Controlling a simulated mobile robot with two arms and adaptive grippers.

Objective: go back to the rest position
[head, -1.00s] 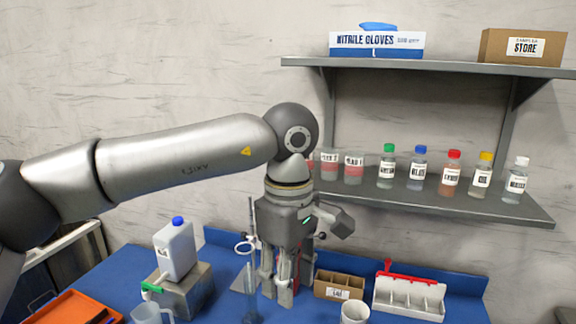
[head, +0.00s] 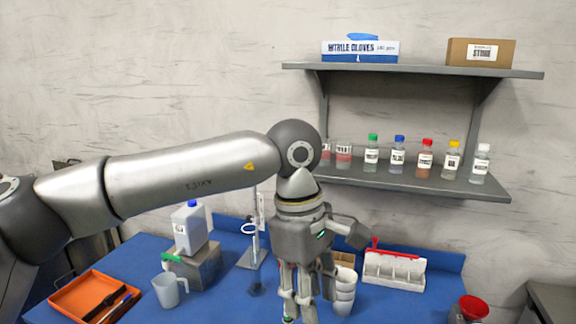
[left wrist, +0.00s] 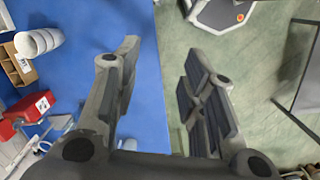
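My left gripper (head: 304,308) hangs pointing down over the blue table (head: 220,300), in front of a stack of white cups (head: 345,292) in the head view. In the left wrist view its two fingers (left wrist: 160,80) stand wide apart with nothing between them. Below them are the table's edge and the green floor. My right gripper is in neither view.
On the table are an orange tray (head: 70,300), a clear jug (head: 168,291), a white canister (head: 190,228) on a grey block, and a white rack (head: 394,270). Labelled bottles (head: 425,160) stand on the lower shelf. A red funnel (head: 473,307) is at the right.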

